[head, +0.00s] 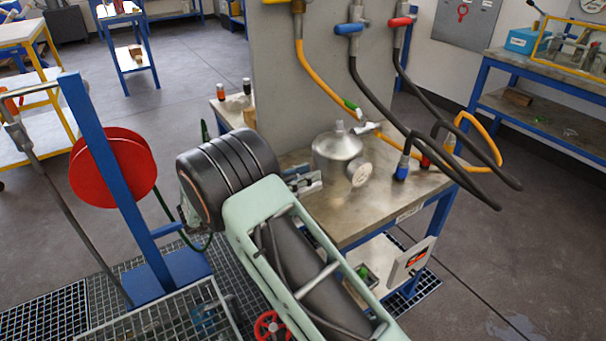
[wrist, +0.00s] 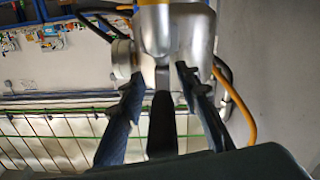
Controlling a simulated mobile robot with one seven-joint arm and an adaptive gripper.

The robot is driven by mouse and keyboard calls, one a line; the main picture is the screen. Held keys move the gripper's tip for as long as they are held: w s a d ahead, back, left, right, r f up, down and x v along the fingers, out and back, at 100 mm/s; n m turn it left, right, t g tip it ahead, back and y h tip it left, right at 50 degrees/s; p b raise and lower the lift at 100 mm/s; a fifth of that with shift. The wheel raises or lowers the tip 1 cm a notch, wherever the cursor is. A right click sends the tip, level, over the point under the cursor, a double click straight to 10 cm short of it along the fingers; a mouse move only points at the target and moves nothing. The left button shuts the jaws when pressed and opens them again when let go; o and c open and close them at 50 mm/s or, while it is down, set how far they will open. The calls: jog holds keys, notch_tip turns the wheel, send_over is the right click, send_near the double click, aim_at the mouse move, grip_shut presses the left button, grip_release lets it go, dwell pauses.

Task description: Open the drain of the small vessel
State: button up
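The small vessel (head: 336,158) is a shiny metal pot with a domed top on the steel bench, with a round pale flange (head: 361,174) on its front side. In the wrist view the vessel's metal body (wrist: 182,30) fills the top middle. A dark lever-like handle (wrist: 162,125) on a short metal stem runs down from it; I take it for the drain handle, and it is hidden in the head view. My gripper (head: 306,179) is at the vessel's left side. In the wrist view my gripper (wrist: 160,75) is open, its fingers on either side of the handle with gaps showing.
The bench top (head: 388,195) is clear at the front right. An orange hose (head: 320,82) and black hoses (head: 378,98) hang from the grey panel (head: 276,95) behind and to the right of the vessel. A red hose reel (head: 112,167) stands at left.

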jog(key=shift+a, duration=0.15)
jog(key=shift+a, duration=0.2)
jog(key=v, duration=1.1)
jog(key=shift+s+a, duration=0.2)
jog(key=shift+s, duration=0.05)
